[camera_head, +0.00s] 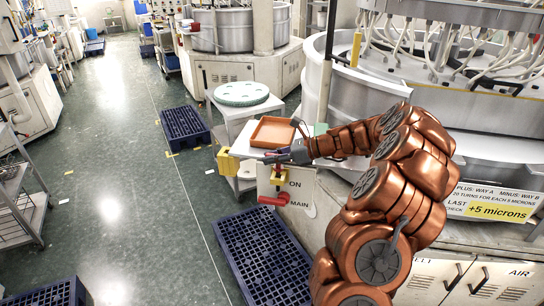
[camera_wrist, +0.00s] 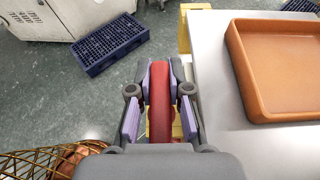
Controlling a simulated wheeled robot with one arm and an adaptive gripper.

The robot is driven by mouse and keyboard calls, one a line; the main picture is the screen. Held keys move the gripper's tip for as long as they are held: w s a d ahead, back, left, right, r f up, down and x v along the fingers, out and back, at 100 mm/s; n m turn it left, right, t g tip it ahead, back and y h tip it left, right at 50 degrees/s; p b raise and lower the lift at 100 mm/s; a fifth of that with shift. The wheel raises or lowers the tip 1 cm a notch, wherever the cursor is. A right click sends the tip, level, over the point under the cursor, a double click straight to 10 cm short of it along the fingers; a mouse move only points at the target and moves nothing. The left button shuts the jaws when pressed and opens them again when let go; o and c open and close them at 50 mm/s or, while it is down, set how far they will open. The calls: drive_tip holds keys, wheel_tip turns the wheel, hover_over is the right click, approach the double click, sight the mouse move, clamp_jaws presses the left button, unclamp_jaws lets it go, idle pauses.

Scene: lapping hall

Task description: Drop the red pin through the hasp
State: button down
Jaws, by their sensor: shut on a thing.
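My gripper (camera_head: 276,156) is shut on the red pin (camera_wrist: 159,90), which shows as a thick red bar between the two fingers in the wrist view. In the head view the gripper is beside the front edge of the white table, above a yellow fitting (camera_head: 277,181) that looks like the hasp. A red lever (camera_head: 273,200) is below that fitting, next to the ON and MAIN labels. In the wrist view some yellow (camera_wrist: 177,127) shows just beside the pin. The pin's lower end is hidden, so I cannot tell whether it is in the hasp.
An orange tray (camera_head: 255,142) lies on the white table (camera_head: 241,148), right of my gripper in the wrist view. A yellow box (camera_head: 224,161) hangs at the table's left edge. Blue pallets (camera_head: 262,258) lie on the floor. A large machine stands at right. The aisle at left is clear.

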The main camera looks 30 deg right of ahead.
drive_tip(key=shift+f+b, duration=0.35)
drive_tip(key=shift+f, duration=0.95)
drive_tip(key=c, duration=1)
unclamp_jaws()
drive_tip(key=v, duration=1.2)
